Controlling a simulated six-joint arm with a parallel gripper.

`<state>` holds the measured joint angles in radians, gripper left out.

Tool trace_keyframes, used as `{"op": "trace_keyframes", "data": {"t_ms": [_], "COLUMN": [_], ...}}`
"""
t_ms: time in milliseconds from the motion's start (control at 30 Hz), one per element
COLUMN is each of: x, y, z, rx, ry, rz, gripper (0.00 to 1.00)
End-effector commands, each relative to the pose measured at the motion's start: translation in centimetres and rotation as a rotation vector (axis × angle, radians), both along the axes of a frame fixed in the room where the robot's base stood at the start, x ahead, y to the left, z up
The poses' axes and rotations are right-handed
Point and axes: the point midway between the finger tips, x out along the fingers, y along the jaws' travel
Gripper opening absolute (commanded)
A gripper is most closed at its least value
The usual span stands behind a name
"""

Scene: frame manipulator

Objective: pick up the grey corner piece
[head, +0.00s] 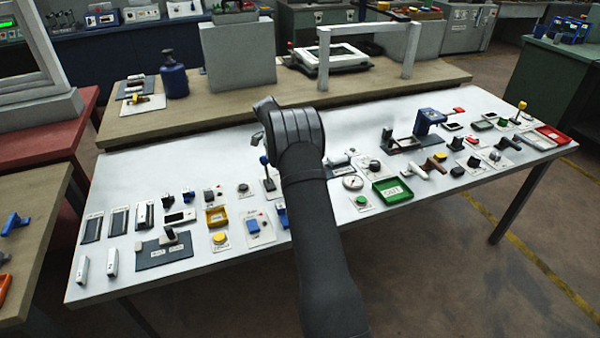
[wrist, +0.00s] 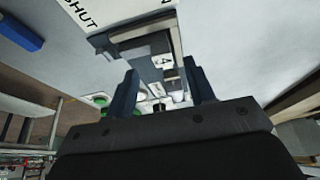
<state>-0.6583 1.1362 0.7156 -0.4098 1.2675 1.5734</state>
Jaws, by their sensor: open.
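My gripper (wrist: 163,88) is open in the wrist view, its two dark fingers apart. Between and beyond them is a dark grey angular piece with a white label reading 4 (wrist: 150,50); I cannot tell whether it is the grey corner piece or how far it is from the fingers. Neither finger visibly grips it. In the head view my dark arm rises over the white table (head: 120,170) and ends near its back edge; its fingers cannot be made out there. No grey corner piece can be picked out for certain in the head view.
A wooden bench (head: 150,125) behind the table holds a grey block (head: 240,58), a blue bottle (head: 173,75) and a white upright frame (head: 411,50). A green tray (head: 391,191), a yellow tray (head: 216,216) and a blue-topped fixture (head: 428,120) stand among many small parts.

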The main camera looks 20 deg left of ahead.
Motion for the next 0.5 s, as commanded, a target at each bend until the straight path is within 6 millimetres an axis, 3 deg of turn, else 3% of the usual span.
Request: {"op": "trace_keyframes", "data": {"t_ms": [233,467,500], "x": [1.3,1.4,1.4], "y": [-1.0,-1.0,-1.0], "z": [-3.1,-3.3,-3.3], "rx": [0.0,0.001,0.001], "ry": [0.0,-0.001,-0.001], "rz": [0.0,0.0,0.0], "gripper": [0.49,0.49,0.41]}}
